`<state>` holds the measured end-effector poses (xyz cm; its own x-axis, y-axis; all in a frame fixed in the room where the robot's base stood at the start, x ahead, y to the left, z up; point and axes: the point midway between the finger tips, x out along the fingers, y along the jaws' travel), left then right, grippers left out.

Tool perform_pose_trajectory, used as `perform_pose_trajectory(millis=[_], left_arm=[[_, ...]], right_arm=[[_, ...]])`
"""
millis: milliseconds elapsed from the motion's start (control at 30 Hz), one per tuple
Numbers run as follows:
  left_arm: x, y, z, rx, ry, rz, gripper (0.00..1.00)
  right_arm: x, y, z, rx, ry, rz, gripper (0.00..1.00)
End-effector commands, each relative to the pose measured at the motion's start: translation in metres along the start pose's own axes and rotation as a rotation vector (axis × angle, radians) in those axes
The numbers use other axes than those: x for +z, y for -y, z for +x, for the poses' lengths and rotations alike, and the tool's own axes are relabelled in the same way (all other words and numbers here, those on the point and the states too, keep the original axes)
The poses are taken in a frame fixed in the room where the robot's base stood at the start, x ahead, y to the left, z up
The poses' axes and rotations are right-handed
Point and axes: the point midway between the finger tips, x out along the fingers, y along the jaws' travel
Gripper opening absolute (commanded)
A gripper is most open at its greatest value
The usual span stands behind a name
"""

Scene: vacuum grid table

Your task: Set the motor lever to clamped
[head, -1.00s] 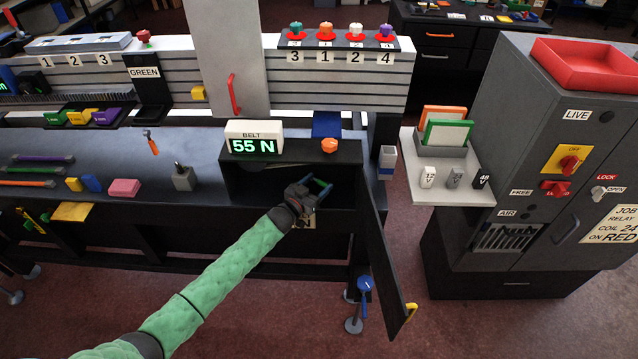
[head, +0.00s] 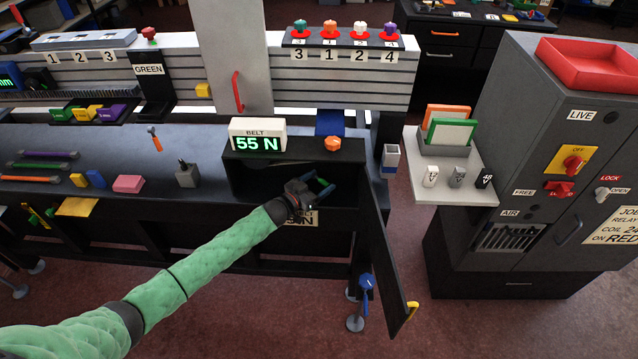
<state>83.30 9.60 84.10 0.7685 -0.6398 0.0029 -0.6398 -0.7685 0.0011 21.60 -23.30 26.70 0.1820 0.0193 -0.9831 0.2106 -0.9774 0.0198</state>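My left gripper (head: 324,188) is at the front opening of the dark compartment (head: 237,180) under the belt readout. Its fingers look apart, with a small green piece (head: 322,181) showing at them; I cannot tell whether that is part of the gripper or of something behind. No lever labelled as the motor lever can be made out; the gripper hides part of the compartment's inside and of a label (head: 300,219) below it. The compartment door (head: 384,255) hangs open to the right, with a yellow handle. My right gripper is not in view.
The belt readout (head: 257,135) shows 55 N on top of the compartment, beside an orange knob (head: 333,144). A blue lever (head: 366,283) sits low by the table leg.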

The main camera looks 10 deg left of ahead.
Motion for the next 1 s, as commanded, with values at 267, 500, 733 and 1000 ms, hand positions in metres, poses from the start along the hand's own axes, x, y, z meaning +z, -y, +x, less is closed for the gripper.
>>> perform_pose_trajectory(millis=[267, 500, 733, 1000], left_arm=[[0.003, 0.001, -0.004, -0.001, 0.003, 0.001, 0.73], [0.005, 0.001, -0.032, -0.001, 0.003, 0.002, 0.73], [0.004, 0.0, -0.062, 0.0, 0.003, 0.0, 0.73], [0.002, 0.0, -0.077, 0.0, 0.002, 0.001, 0.73]], right_arm=[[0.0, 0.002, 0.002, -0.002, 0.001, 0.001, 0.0], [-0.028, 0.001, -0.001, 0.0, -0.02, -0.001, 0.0], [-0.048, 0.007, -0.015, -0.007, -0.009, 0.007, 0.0], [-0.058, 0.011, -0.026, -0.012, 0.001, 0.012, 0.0]])
